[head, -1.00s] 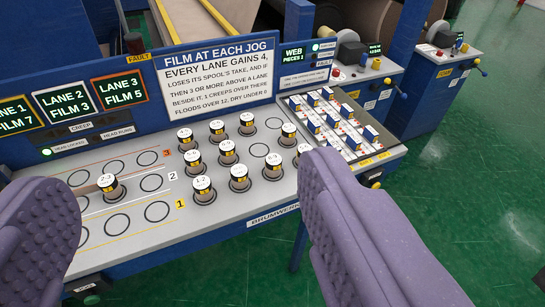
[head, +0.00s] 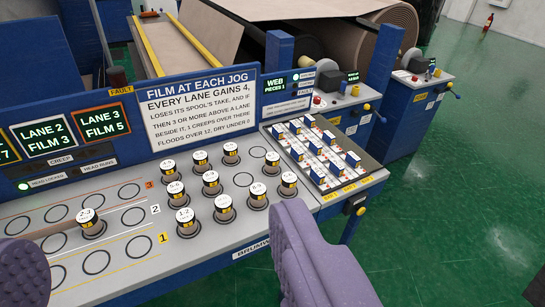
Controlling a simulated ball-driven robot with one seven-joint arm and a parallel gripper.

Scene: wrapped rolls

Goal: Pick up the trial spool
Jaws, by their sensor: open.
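Small spools with white tops and dark-and-yellow bands stand upright on the grey bench panel (head: 215,245). One spool marked 2.3 (head: 88,222) stands alone in a ring in the lane area at left. Several others, such as one marked 1.2 (head: 185,221) and one marked 8.9 (head: 258,194), stand in a group right of the lane numbers. No visible label tells which is the trial spool. My gripper (head: 155,235) is open and empty, its purple padded fingers wide apart, the left cut off by the frame edge. The spools show beyond and between the fingers.
A tray (head: 345,188) of small blue-and-white boxes sits at the bench's right end. An upright sign (head: 200,108) and lane screens (head: 45,137) line the back. Empty rings (head: 130,190) surround the lone spool. Green floor (head: 440,225) is open at right.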

